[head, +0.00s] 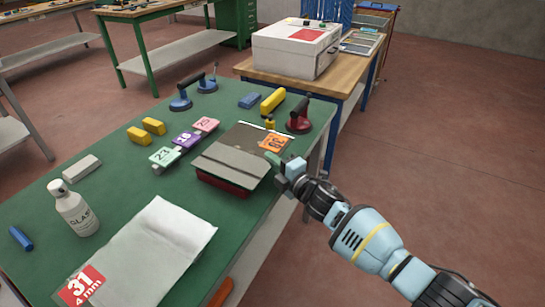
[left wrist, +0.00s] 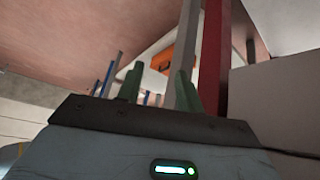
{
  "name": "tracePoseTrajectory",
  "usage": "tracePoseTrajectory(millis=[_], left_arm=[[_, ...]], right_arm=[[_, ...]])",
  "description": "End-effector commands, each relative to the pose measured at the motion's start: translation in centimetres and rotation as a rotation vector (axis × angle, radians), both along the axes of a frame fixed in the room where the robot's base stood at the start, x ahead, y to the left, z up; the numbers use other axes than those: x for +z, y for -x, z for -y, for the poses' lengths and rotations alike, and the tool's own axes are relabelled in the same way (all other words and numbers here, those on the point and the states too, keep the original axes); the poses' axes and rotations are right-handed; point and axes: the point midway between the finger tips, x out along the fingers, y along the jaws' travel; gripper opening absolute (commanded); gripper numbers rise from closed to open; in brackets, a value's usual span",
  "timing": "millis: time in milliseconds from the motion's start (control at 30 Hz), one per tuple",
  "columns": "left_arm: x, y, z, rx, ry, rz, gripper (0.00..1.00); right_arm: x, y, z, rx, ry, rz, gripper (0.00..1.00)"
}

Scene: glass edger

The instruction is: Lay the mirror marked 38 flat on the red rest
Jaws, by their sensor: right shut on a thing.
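My right gripper (head: 279,162) is shut on the mirror's right edge. My left gripper (left wrist: 158,88) shows only in the left wrist view, with its green fingers apart and nothing between them.
On the green table (head: 115,183) are number tags (head: 184,141), yellow blocks (head: 153,126), a white bottle (head: 74,208), a sheet marked 31 (head: 150,255) and a red suction cup (head: 299,118). A white machine (head: 295,50) stands on a wooden bench behind.

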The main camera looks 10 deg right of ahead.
Motion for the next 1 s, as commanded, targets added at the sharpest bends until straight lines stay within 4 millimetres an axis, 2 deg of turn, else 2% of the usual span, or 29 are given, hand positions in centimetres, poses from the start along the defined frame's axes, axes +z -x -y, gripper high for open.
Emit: tracePoseTrajectory(millis=[333,1000], left_arm=[[-1.6,0.2,0.2,0.003,0.003,-0.012,0.36],[-1.5,0.3,0.3,0.004,0.005,-0.012,0.36]], right_arm=[[-2.0,-0.1,-0.1,0.002,-0.004,0.005,0.00],[-2.1,-0.1,-0.1,0.002,-0.005,0.008,0.00]])
